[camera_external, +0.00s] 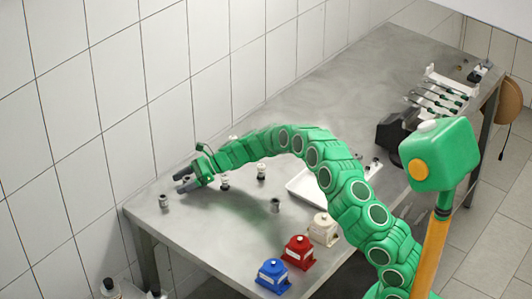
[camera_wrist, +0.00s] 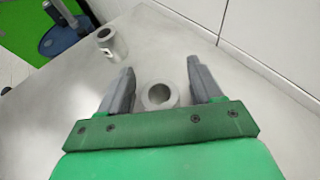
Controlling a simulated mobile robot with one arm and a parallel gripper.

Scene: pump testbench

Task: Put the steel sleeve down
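A steel sleeve (camera_wrist: 149,99) shows between my two fingers in the wrist view, its round bore facing the camera. It appears to stand on the table, with a gap to each finger. My gripper (camera_wrist: 158,80) is open. In the external view my gripper (camera_external: 181,182) is low over the table's left end, pointing left. A second steel sleeve (camera_wrist: 112,46) stands farther off in the wrist view. In the external view a sleeve (camera_external: 163,201) stands near the left edge, beyond my fingertips. I cannot tell which external-view sleeve is the one between my fingers.
More small metal parts stand close by, at centre (camera_external: 275,205), behind it (camera_external: 261,171) and beside my wrist (camera_external: 225,183). Blue (camera_external: 272,275), red (camera_external: 298,252) and beige (camera_external: 323,229) housings line the front edge. A tiled wall bounds the back.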

